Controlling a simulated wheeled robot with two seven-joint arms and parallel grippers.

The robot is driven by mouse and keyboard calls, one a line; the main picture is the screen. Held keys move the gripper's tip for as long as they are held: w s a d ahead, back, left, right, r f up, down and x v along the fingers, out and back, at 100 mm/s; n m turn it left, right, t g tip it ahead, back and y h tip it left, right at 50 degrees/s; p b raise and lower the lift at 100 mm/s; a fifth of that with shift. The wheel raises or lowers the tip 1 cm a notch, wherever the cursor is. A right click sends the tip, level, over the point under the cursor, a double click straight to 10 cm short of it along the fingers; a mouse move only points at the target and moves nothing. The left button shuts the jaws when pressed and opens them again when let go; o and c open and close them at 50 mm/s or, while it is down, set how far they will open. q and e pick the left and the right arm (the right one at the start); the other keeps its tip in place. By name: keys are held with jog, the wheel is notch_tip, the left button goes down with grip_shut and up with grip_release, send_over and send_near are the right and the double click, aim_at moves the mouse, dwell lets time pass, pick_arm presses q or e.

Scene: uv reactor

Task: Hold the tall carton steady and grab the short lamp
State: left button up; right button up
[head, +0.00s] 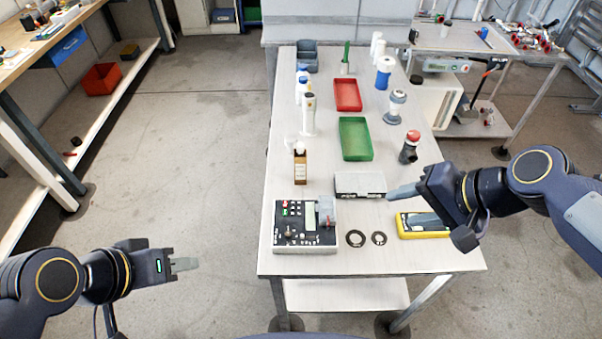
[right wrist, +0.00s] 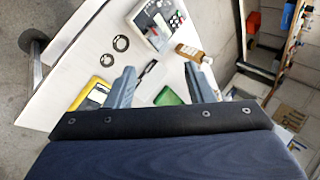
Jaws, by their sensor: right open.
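A white box (head: 360,182) with dark marks along its front lies on the middle of the table; it is the most carton-like thing I see, though it is low. It also shows, partly, between my fingers in the right wrist view (right wrist: 150,79). My right gripper (head: 394,192) is open, just right of this box in the head view; its two fingers are spread with nothing gripped in the right wrist view (right wrist: 160,70). My left gripper (head: 186,264) is left of the table over the floor, seen edge-on, with nothing visible in it. I cannot make out a lamp for certain.
A control box (head: 305,225) stands at the table's front left, two dark rings (head: 356,238) beside it. A yellow device (head: 424,226) lies below my right gripper. A brown bottle (head: 300,166), green tray (head: 356,138) and red tray (head: 347,95) stand further back.

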jog(key=w+a+f+m+y+b, duration=0.25)
jog(key=w+f+m+b, duration=0.2)
jog(key=w, duration=0.55)
jog(key=m+g+y+b, duration=0.1)
jog(key=m+y+b, duration=0.2)
jog(key=m+b, duration=0.5)
send_near(304, 173)
jog(key=shift+w+d+f+m+p, duration=0.1)
jog(key=shift+w+f+m+p, duration=0.5)
jog(key=shift+m+p, duration=0.6)
jog(key=shift+w+f, duration=0.15)
jog(key=shift+f, duration=0.2)
jog(key=shift+w+a+f+b, duration=0.15)
jog(key=shift+a+f+b, duration=0.25)
jog(key=shift+a, duration=0.25)
jog(key=b+x, duration=0.2)
jog(key=x, duration=0.5)
jog(key=shift+w+a, duration=0.1)
jog(key=shift+a, duration=0.25)
jog(key=shift+w+a+f, duration=0.15)
jog(key=shift+a+f, duration=0.05)
jog(key=shift+a, duration=0.2)
jog(key=c, duration=0.6)
